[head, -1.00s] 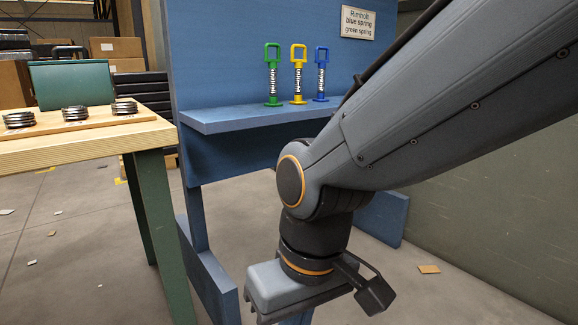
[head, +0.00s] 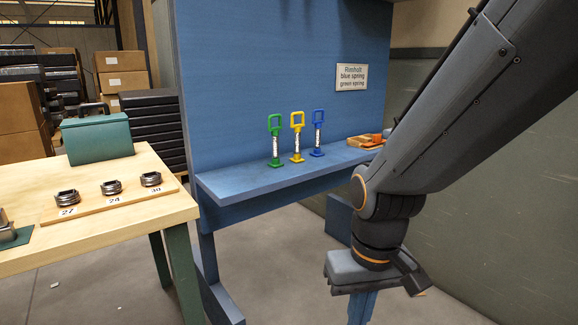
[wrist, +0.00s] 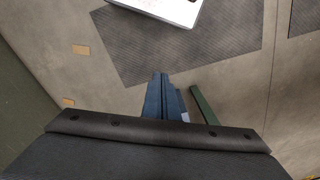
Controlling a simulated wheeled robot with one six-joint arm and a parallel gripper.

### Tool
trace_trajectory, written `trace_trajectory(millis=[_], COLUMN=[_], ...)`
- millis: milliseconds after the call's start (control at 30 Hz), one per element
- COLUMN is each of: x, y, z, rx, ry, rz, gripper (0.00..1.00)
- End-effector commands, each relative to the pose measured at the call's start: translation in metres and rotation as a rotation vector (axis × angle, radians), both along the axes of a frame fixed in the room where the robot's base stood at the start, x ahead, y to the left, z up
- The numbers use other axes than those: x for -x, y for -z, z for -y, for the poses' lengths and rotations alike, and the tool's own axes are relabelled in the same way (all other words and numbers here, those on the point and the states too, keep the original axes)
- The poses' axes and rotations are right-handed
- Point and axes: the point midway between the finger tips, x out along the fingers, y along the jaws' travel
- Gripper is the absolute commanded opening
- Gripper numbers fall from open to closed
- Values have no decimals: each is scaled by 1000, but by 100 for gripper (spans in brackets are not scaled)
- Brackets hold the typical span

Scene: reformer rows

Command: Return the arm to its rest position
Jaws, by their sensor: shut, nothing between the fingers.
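My arm reaches in from the upper right in the head view and bends down at its wrist. My gripper (head: 361,308) hangs below the wrist, pointing down, in front of the blue rack and below its shelf. Its lower end is cut off by the frame edge. In the wrist view my gripper (wrist: 162,92) shows as blue fingers close together with nothing between them, above the grey floor.
The blue shelf (head: 245,186) holds green (head: 275,140), yellow (head: 297,137) and blue (head: 318,133) spring tools, and an orange-brown item (head: 366,141). A wooden table (head: 120,225) with ring stacks and a green case (head: 97,138) stands left. A dark wall is right.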

Motion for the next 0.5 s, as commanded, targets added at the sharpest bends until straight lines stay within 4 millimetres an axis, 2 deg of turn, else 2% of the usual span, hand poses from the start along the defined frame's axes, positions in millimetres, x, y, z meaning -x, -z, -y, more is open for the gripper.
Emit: trace_trajectory(millis=[33,100,300,500], x=[4,6,13,19], y=[-18,-30,-64,-86], z=[8,18,46,66], rx=[4,9,23,32], ry=[22,47,114,164], rz=[-5,-8,-17,-23], gripper=[0,0,0,0])
